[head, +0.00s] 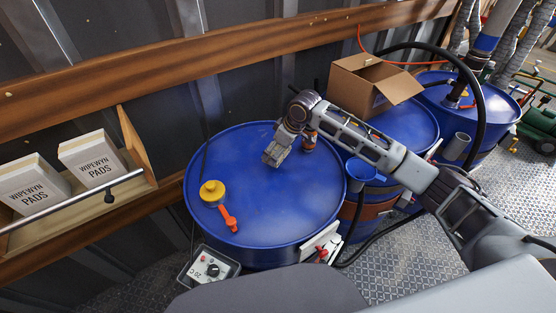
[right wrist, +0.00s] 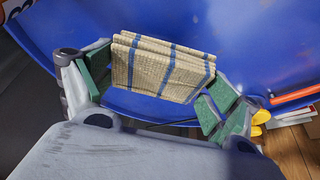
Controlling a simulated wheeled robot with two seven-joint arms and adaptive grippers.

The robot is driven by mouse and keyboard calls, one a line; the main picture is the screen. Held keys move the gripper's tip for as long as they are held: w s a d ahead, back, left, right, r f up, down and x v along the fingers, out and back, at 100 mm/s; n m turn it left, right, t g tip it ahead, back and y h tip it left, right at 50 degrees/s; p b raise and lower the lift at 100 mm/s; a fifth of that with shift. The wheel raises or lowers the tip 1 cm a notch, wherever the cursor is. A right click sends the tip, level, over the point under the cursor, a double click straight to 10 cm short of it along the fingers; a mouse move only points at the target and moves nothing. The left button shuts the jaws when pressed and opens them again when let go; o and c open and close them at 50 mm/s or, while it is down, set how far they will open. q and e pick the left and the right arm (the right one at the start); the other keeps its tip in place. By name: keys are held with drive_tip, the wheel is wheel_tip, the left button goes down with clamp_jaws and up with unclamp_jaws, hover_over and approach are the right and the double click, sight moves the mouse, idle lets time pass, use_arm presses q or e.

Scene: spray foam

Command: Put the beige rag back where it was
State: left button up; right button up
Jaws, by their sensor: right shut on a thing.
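My right gripper (head: 277,150) reaches in from the right and hangs over the top of the large blue drum (head: 265,220) in the head view. In the right wrist view the gripper (right wrist: 158,90) is shut on the beige rag (right wrist: 165,68), which is folded in layers and has blue stripes. The rag sits between the green finger pads, with blue drum surface behind it. I cannot make out the rag in the head view. Whether it touches the drum is unclear. My left gripper is not in view.
A yellow cap (head: 212,190) and an orange handle (head: 229,218) are on the drum's near left. A shelf with a rail (head: 75,205) holds two WIPEWYN PADS boxes (head: 92,158). A cardboard box (head: 375,85) stands on another drum behind. A control box (head: 208,267) is by the drum's front.

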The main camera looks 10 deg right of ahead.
drive_tip(key=shift+f, duration=2.5)
drive_tip(key=shift+f, duration=0.1)
drive_tip(key=o, duration=0.8)
drive_tip(key=shift+c, duration=0.2)
drive_tip(key=v, duration=1.2)
